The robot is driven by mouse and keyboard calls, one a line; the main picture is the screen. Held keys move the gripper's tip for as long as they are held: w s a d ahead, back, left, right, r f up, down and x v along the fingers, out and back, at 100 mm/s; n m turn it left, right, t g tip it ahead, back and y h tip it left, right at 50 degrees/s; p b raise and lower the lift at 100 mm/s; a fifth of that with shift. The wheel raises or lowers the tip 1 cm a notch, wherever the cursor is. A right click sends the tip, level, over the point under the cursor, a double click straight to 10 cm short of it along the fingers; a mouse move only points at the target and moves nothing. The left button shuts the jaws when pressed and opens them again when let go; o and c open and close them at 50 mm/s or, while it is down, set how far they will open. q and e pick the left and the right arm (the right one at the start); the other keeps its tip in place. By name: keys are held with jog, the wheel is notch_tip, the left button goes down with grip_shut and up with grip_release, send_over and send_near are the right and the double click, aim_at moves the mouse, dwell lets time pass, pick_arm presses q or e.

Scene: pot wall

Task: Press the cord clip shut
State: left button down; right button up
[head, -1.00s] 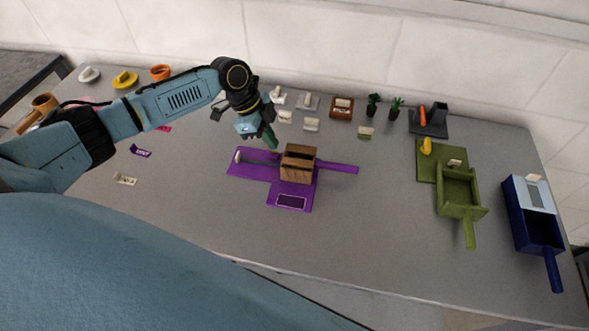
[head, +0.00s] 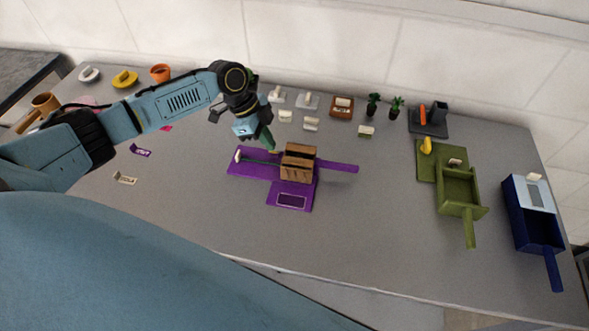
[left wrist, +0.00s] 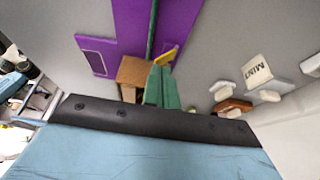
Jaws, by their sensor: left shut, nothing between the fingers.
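The purple station (head: 245,170) lies on the table with a brown wooden box (head: 298,163) on it. A green cord (head: 257,161) runs along the purple base from a white end piece to the box; it also shows in the left wrist view (left wrist: 152,32). A yellow piece, likely the cord clip (left wrist: 167,56), stands tilted beside the cord, near the box. My left gripper (head: 271,146) is shut and empty, its green fingertips (left wrist: 160,68) close to the yellow clip. I cannot tell whether they touch it. My right gripper is not in view.
Small labelled pale blocks (head: 310,124) and two potted plants (head: 396,107) stand behind. A green station (head: 459,199) and a blue station (head: 535,235) are at the right. Mugs and rings stand at the back left. The table in front of the purple station is clear.

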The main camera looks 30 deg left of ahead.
pick_arm(q)
jog(key=shift+f, duration=0.1)
jog(key=shift+s+d+f+b, duration=0.1)
jog(key=shift+s+f+b, duration=0.15)
jog(key=shift+f, duration=0.4)
jog(key=shift+s+d+f+b, duration=0.1)
jog(key=shift+s+f, duration=0.25)
jog(key=shift+f, duration=0.3)
notch_tip(320, 180, up, 8)
jog(key=p, duration=0.7)
